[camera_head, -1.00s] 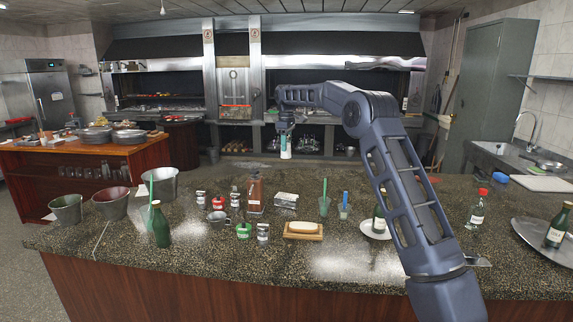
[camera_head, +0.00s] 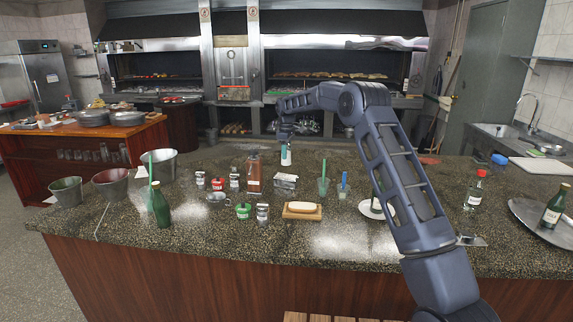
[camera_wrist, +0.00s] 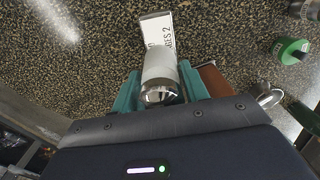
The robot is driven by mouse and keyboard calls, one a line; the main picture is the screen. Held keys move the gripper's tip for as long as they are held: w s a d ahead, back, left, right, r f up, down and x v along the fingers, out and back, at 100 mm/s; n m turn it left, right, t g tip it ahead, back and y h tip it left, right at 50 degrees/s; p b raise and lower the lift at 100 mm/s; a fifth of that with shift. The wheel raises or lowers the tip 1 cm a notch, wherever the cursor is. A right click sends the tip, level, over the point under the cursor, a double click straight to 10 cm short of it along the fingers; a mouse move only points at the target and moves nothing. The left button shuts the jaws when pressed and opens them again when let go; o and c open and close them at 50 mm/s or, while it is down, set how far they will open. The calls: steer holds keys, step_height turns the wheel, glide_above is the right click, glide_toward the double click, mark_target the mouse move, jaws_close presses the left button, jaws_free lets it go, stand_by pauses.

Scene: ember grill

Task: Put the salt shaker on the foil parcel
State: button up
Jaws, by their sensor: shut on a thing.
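My gripper (camera_head: 287,138) is shut on the salt shaker (camera_head: 286,157), a small white cylinder with a shiny metal cap. In the wrist view the salt shaker (camera_wrist: 160,72) sits between the teal fingers (camera_wrist: 160,88), cap toward the camera. A silvery white block, seemingly the foil parcel (camera_head: 285,181), lies on the counter just below the shaker in the head view. In the wrist view a white lettered face (camera_wrist: 158,33) shows past the shaker, partly hidden by it; I cannot tell if it belongs to the parcel. The shaker appears held above the counter.
A white bar on a wooden board (camera_head: 302,214) lies in front. A glass with a green stick (camera_head: 323,187) is at right. Several small jars and cans stand left. Bare counter (camera_head: 345,243) shows in front.

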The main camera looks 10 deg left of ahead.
mark_target(287, 163)
steer(key=shift+f, duration=2.85)
steer(key=shift+f, duration=0.1)
steer(key=o, duration=1.2)
steer(key=shift+f, duration=0.1)
